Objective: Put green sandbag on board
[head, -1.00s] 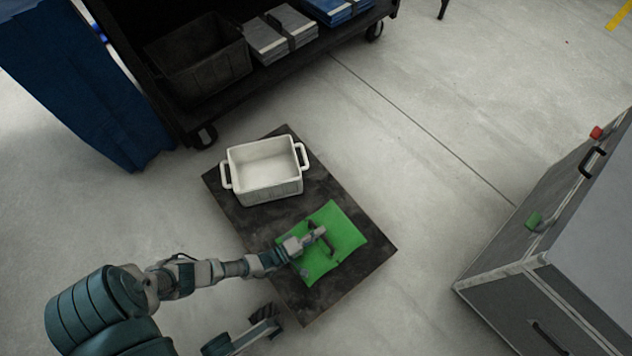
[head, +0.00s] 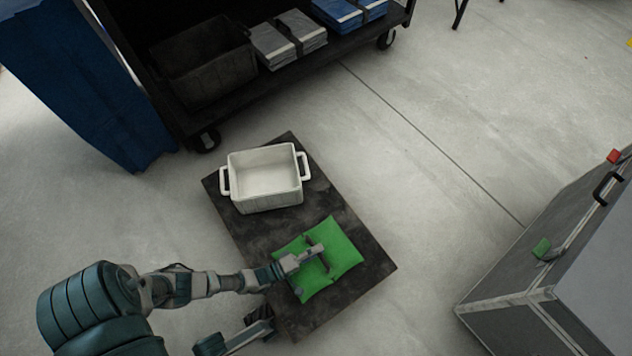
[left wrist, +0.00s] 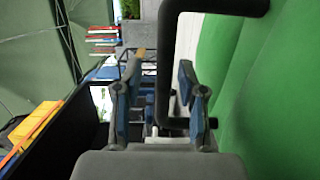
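The green sandbag (head: 345,240) lies on the near right part of the dark board (head: 235,222), which rests on the floor. The bag has a dark handle. My left gripper (head: 320,250) is over the middle of the bag, at the handle. In the left wrist view the two fingers (left wrist: 160,85) stand apart, with the black handle (left wrist: 165,45) passing between them. The bag's green side (left wrist: 275,90) fills the right of that view. I cannot tell whether a finger touches the handle.
A white tub (head: 265,200) with two handles stands on the far left part of the board. A black wheeled rack (head: 290,72) holds a dark crate (head: 205,75) and several packs. A grey case (head: 510,310) stands at the right. The floor between is clear.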

